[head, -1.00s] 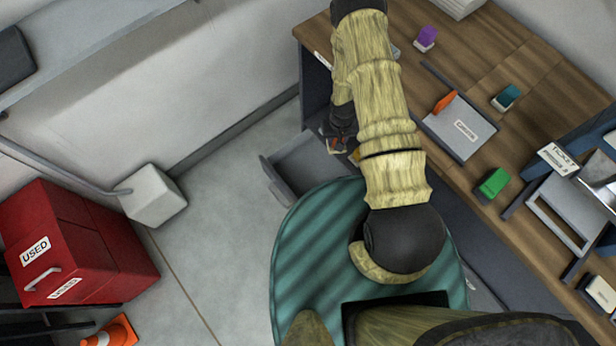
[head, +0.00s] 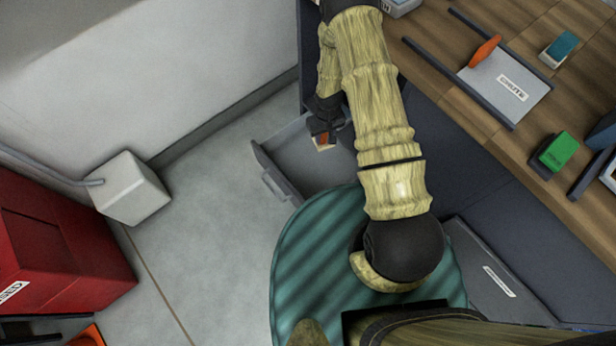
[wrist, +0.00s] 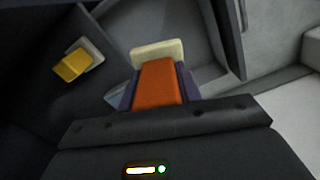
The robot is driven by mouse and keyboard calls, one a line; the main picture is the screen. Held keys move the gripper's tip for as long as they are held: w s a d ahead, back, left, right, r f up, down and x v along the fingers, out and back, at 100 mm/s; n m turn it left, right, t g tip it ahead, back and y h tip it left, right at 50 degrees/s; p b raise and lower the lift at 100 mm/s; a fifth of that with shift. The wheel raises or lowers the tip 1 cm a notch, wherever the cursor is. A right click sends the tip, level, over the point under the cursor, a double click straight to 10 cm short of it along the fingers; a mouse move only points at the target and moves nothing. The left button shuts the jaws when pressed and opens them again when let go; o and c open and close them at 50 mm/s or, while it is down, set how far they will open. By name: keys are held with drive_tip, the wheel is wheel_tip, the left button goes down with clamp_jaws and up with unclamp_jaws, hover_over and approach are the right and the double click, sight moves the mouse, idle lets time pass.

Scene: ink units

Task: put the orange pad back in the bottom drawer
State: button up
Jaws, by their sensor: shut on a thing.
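The orange pad (wrist: 158,82) has a cream end (wrist: 157,50) and sits between the fingers of my gripper (wrist: 159,98) in the wrist view. In the head view my gripper (head: 325,122) points down with the pad (head: 321,139) below it, over the open grey drawer (head: 268,172). The drawer's inside (wrist: 190,32) shows beyond the pad in the wrist view. I cannot tell whether the pad touches the drawer floor. My arm hides the right part of the drawer in the head view.
A yellow pad with a pale base (wrist: 72,66) lies to the left in the wrist view. On the desk are a tray (head: 515,95) with an orange piece (head: 485,50), a green pad (head: 558,150) and a teal pad (head: 562,45). A red cabinet (head: 70,235) stands left.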

drive_tip(key=w+a+f+n+b, duration=0.1)
drive_tip(key=a+f+b, duration=0.1)
drive_tip(key=f+b, duration=0.7)
drive_tip(key=w+a+f+n+b, duration=0.1)
drive_tip(key=a+f+n+b, duration=0.1)
drive_tip(key=f+b, duration=0.8)
drive_tip(key=shift+a+b, duration=0.6)
drive_tip(key=shift+b, duration=1.4)
drive_tip(key=b, duration=0.3)
hover_over(308, 172)
drive_tip(key=shift+f, duration=2.5)
drive_tip(key=shift+f, duration=0.1)
drive_tip(key=shift+f+b, duration=1.35)
drive_tip(key=shift+f, duration=1.05)
drive_tip(key=shift+f, duration=0.15)
drive_tip(key=o, duration=1.2)
